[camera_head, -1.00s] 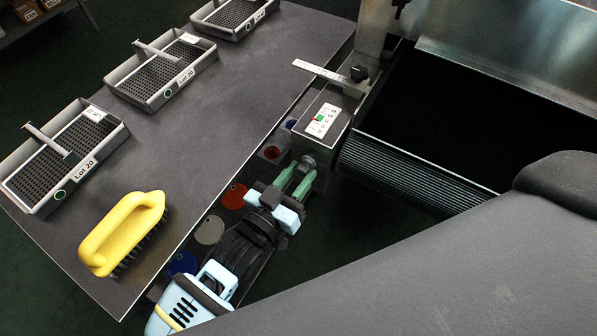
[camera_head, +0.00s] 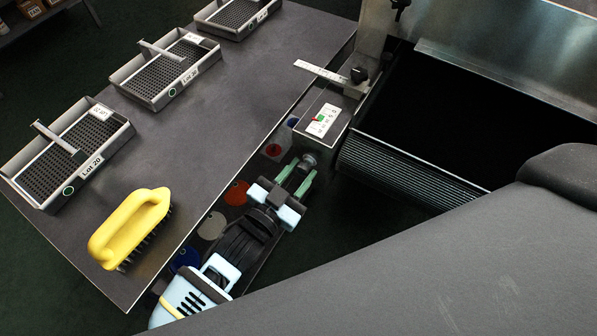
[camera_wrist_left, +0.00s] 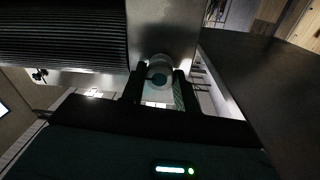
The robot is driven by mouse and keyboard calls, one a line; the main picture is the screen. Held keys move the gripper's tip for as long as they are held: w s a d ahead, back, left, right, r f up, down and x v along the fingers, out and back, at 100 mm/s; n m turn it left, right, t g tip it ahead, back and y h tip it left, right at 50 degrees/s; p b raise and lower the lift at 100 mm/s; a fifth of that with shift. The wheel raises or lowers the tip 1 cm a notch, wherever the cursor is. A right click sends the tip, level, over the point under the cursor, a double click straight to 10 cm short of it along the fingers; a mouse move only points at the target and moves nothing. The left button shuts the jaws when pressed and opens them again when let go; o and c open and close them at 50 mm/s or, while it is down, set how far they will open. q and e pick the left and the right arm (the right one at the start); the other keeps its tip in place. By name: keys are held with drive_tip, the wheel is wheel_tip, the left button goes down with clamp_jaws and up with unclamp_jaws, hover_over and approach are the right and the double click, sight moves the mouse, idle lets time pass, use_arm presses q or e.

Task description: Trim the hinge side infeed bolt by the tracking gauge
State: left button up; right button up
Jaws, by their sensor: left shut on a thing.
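The bolt (camera_head: 309,160) is a round, pale metal head at the near end of the infeed frame, below the gauge. My left gripper (camera_head: 304,173), with green fingers, reaches up from below and is shut on the bolt. In the left wrist view the bolt's round end (camera_wrist_left: 159,74) shows between the two dark fingers (camera_wrist_left: 160,88). The tracking gauge (camera_head: 323,120) is a white plate with a green patch and a red pointer, just beyond the bolt. Its fine marks are too small to read. My right gripper is not in view.
A dark table (camera_head: 220,110) at left holds a yellow brush (camera_head: 128,228) and several mesh trays (camera_head: 66,158). A steel scale with a black knob (camera_head: 358,75) sits above the gauge. The dark belt opening (camera_head: 450,120) is at right. Coloured discs (camera_head: 237,193) hang along the table edge.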

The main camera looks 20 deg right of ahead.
use_arm(q)
drive_tip(key=o, duration=1)
drive_tip(key=shift+c, duration=0.2)
drive_tip(key=shift+a, duration=0.1)
drive_tip(key=v, duration=0.7)
drive_tip(key=shift+s+a, duration=0.25)
